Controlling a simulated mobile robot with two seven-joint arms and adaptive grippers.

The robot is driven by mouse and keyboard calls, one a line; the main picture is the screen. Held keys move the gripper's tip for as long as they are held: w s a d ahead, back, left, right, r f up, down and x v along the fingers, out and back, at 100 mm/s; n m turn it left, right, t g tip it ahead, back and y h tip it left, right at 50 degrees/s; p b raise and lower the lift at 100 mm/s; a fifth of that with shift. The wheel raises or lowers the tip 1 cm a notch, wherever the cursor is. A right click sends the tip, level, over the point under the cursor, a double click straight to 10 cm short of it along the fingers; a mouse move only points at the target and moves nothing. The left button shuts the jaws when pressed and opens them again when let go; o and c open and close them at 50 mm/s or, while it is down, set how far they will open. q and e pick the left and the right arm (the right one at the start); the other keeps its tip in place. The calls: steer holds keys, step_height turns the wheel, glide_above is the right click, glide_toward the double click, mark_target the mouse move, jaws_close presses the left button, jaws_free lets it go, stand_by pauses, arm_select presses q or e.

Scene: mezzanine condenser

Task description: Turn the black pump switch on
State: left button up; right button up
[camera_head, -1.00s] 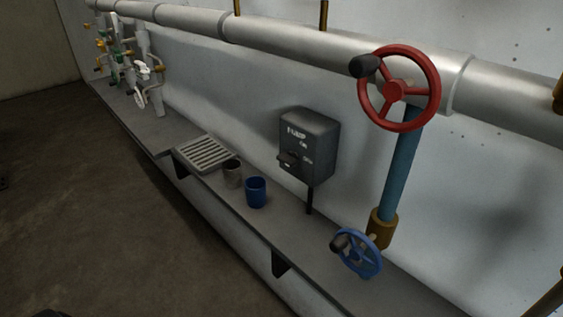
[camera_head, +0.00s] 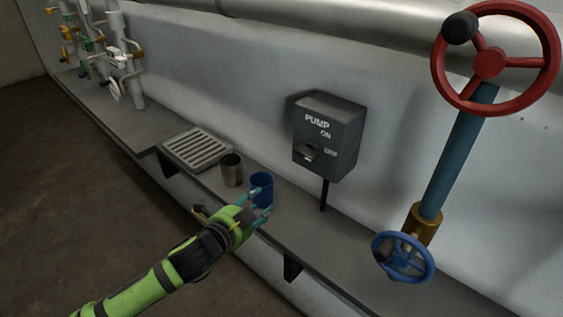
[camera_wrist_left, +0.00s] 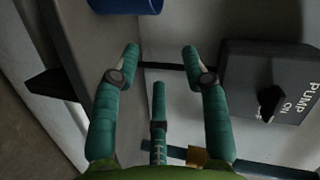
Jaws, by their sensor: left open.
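The black pump switch box (camera_head: 328,137) is fixed to the wall above the shelf, marked PUMP and ON, with a second label too small to read surely. Its dark lever (camera_head: 308,152) sits low on the left of the box's front. In the left wrist view the box (camera_wrist_left: 262,75) is at the right, with its lever (camera_wrist_left: 268,99) beside the ON label. My left gripper (camera_head: 262,203) is open over the shelf, left of and below the box, by the blue cup. In the left wrist view its fingers (camera_wrist_left: 161,65) are spread, empty, and apart from the switch. My right gripper is not in view.
The blue cup (camera_head: 262,186) and a grey metal cup (camera_head: 232,170) stand on the shelf (camera_head: 345,243) beside a slotted grate (camera_head: 197,147). A blue valve wheel (camera_head: 403,257) and a red wheel (camera_head: 495,60) are at the right. Wall around the box is clear.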

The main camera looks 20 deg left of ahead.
mark_target(302, 157)
arm_select(q)
steer(key=s+d+r+m+t+h, duration=0.1)
steer(key=s+d+r+m+h, duration=0.2)
steer(key=r, duration=0.4)
steer(key=d+r+m+t+h, duration=0.1)
steer(key=d+r+m+h, duration=0.1)
steer(key=d+r+m, duration=0.35)
steer(key=shift+n, duration=0.75)
steer(key=w, duration=0.1)
steer(key=w+r+p, duration=0.1)
steer(key=w, duration=0.3)
steer(key=shift+w+r+p, duration=0.25)
steer(key=shift+p, duration=0.15)
steer(key=shift+w+d, duration=0.1)
steer(key=shift+w, duration=0.15)
steer(key=shift+w+f, duration=0.15)
jaws_close()
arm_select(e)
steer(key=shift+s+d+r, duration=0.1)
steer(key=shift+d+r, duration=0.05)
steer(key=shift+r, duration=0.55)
